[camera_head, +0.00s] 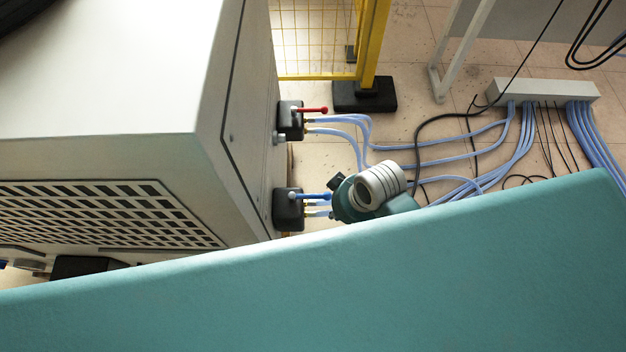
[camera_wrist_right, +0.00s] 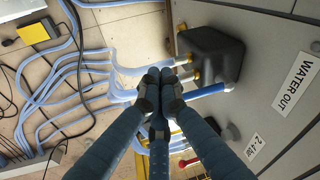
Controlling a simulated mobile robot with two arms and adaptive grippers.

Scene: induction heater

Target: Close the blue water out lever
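The blue water out lever (camera_head: 311,196) sticks out to the right from a black valve block (camera_head: 287,210) on the side of the white cabinet. In the wrist view the blue lever (camera_wrist_right: 208,91) lies below the black housing, beside a "WATER OUT" label (camera_wrist_right: 293,84). My right gripper (camera_head: 338,190) is at the lever's free end. In the wrist view the fingertips of the right gripper (camera_wrist_right: 158,92) are bunched together, and the lever's tip runs up to or behind them. I cannot tell whether they touch it. My left gripper is not in view.
A red lever (camera_head: 311,110) sits on a second black block further back. Blue hoses (camera_head: 445,161) run from the valves across the floor to a white manifold (camera_head: 545,92). A yellow fence post (camera_head: 373,45) stands behind. The white cabinet (camera_head: 110,85) fills the left.

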